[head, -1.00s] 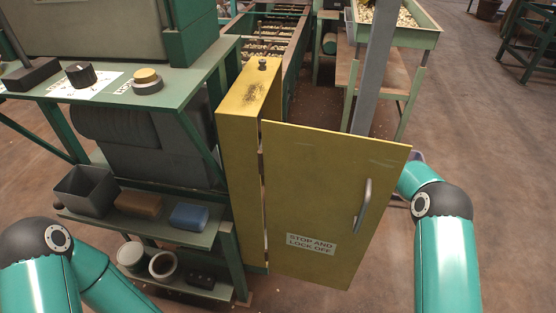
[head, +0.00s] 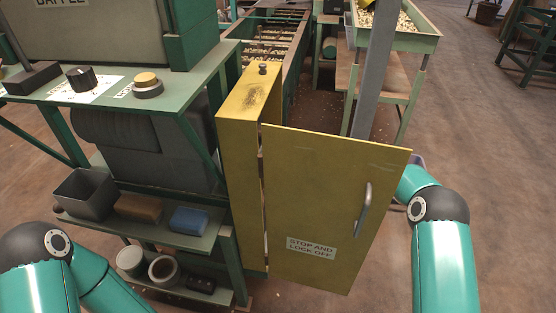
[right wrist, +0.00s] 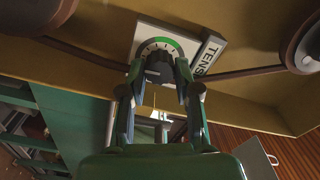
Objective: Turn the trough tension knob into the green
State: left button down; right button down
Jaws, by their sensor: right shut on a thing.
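The tension knob (right wrist: 157,68) is a black knob on a pale square dial plate (right wrist: 143,36) in the right wrist view. A green arc (right wrist: 168,43) lies along the dial's upper edge. A label beginning "TENS" (right wrist: 208,54) is beside it. My right gripper (right wrist: 159,78) is shut on the knob, a finger on each side. The knob's pointer is too small to read. In the head view the yellow cabinet door (head: 320,205), marked "STOP AND LOCK OFF", stands in front of my right gripper and hides it with the knob. My left gripper is out of view.
Dark round pulleys (right wrist: 301,42) and a belt (right wrist: 245,72) flank the dial in the right wrist view. A grey post (head: 372,70) rises behind the door. Floor at right is clear.

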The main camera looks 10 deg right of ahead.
jog(key=shift+f, duration=0.1)
jog(key=shift+f+m+p, duration=0.15)
jog(key=shift+m+p, duration=1.2)
jog(key=shift+m, duration=1.95)
jog(key=c, duration=1.1)
grip_release()
jog(key=shift+f, duration=0.1)
